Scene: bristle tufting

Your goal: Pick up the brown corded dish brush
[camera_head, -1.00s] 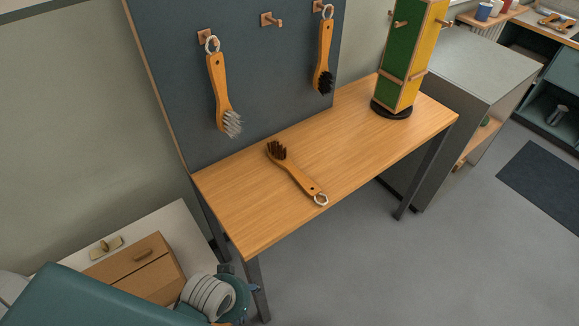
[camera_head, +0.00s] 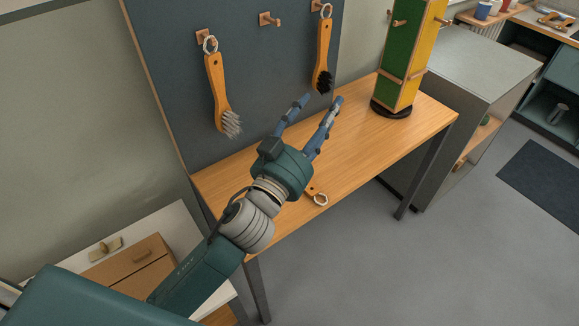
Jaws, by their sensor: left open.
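The brown corded dish brush lies on the wooden table (camera_head: 372,148). My left gripper and wrist cover most of it, and only its handle end with the white cord loop (camera_head: 320,199) shows. My left gripper (camera_head: 322,100) is open and empty, its two blue fingers apart and pointing away toward the back of the table. It appears to be above the brush, but the height cannot be told. My right gripper is not in view.
A grey-bristled brush (camera_head: 217,92) and a black-bristled brush (camera_head: 323,55) hang on the dark board (camera_head: 265,65). An empty peg (camera_head: 270,19) is between them. A green and yellow post (camera_head: 405,60) stands at the table's right end.

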